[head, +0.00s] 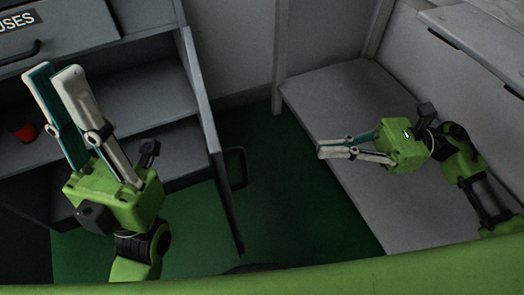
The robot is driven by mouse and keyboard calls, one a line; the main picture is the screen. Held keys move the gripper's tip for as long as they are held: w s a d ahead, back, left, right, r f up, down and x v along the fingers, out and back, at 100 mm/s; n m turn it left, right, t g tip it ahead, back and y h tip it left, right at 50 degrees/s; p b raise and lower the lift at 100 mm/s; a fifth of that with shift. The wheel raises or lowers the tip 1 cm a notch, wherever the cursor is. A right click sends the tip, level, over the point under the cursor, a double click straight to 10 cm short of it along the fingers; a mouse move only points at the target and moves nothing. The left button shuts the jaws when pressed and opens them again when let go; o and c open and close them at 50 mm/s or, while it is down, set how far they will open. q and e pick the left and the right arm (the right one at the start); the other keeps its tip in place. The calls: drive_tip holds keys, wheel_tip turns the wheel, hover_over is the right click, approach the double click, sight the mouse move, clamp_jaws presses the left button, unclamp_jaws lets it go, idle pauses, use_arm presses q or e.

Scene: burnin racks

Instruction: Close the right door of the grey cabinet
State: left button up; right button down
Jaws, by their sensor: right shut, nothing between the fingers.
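The grey cabinet (165,115) stands at the left of the head view, its inside shelves showing. Its right door (203,115) stands open, seen nearly edge-on, with a black handle (238,168) on its right face. My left gripper (52,70) is in front of the cabinet's opening, left of the door, its fingers apart with nothing seen between them. My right gripper (320,151) is shut and empty. It points left, to the right of the door and handle and apart from both.
A red object (26,132) sits inside the cabinet at the left. A drawer front (60,28) with a black handle is above. A low light-grey shelf (330,95) lies under my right gripper. Green floor (275,190) is clear between door and shelf.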

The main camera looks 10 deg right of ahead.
drive_tip(key=a+b, duration=0.2)
drive_tip(key=a, duration=1.1)
drive_tip(key=shift+w+f+n+h, duration=0.25)
drive_tip(key=shift+f+n+h, duration=0.05)
drive_tip(key=shift+f+n, duration=0.15)
